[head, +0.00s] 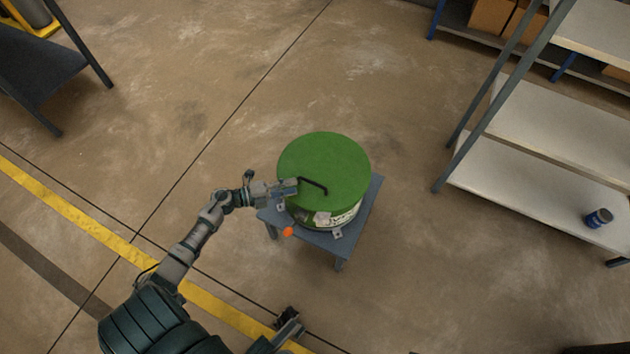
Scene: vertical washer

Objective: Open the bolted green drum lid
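The round green lid (325,160) lies flat on top of a short drum (345,217) with pale, marked sides. The drum stands on a small blue-grey table (369,203). A thin black bent bar (314,185) shows over the lid's left part. My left gripper (290,188) is at the lid's left edge, and its tip meets the bar's left end. Whether its fingers are clamped on the bar is too small to tell. A small orange piece (288,231) shows at the table's front-left edge. A dark gripper-like part, perhaps my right gripper (288,322), is low in the view, its fingers unclear.
A grey shelf rack (540,125) stands at the right, with a dark blue can (598,218) on its lower shelf. A dark table (40,65) is at the upper left. A yellow floor line (70,212) runs along the lower left. The floor around the small table is clear.

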